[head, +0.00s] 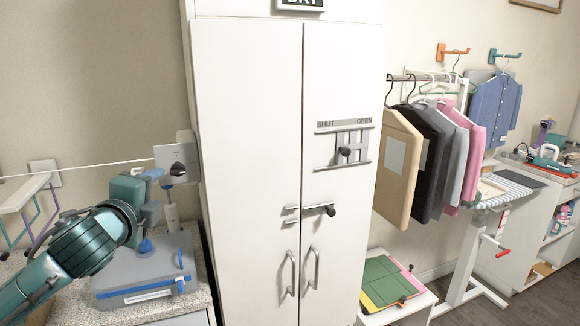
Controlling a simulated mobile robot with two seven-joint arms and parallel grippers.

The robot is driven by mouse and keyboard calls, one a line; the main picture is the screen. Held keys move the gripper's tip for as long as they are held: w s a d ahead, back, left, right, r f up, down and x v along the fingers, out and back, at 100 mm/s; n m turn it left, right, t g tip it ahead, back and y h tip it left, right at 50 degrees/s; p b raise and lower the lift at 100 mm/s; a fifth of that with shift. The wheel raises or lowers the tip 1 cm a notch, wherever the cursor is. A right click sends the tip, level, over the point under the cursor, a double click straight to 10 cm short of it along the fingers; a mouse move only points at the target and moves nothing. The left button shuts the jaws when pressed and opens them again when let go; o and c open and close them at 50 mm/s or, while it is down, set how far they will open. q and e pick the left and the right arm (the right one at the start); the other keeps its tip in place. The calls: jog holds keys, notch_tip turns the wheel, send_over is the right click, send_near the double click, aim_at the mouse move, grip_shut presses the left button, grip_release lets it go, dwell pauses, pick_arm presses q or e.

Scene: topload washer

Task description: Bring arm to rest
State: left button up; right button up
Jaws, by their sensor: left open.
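My left arm reaches in from the lower left, and my left gripper (150,194) is open at its end. It is above the grey-blue lidded box (140,268) on the speckled counter, left of the tall white cabinet (245,160). No object shows between its fingers. The grey wall box with a dark knob (178,165) is just beyond it to the upper right. My right gripper is out of view.
The cabinet has two closed doors with handles (313,268), a bolt (318,210) and a SHUT/OPEN latch (345,148). A wire rack (25,205) stands far left. Hanging clothes (430,150) and an ironing board (500,190) are right. Some floor shows at lower right.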

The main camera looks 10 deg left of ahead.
pick_arm(q)
jog(key=s+d+f+n+g+h, duration=0.1)
jog(key=s+d+f+n, duration=0.15)
jog(key=f, duration=0.55)
jog(key=s+d+f+n+g+h, duration=0.1)
jog(key=d+f+n+h, duration=0.15)
jog(key=f, duration=0.65)
jog(key=s+d+f+n+g, duration=0.15)
jog(key=d+f, duration=0.25)
jog(key=f, duration=0.4)
jog(key=s+d+f+n+g+h, duration=0.1)
jog(key=s+d+f+n, duration=0.3)
jog(key=s+f, duration=0.5)
jog(key=s+d+f+n+g, duration=0.2)
jog(key=s+d+f+n, duration=0.3)
jog(key=s+f, duration=0.5)
jog(key=shift+d+h, duration=0.2)
jog(key=shift+h, duration=0.15)
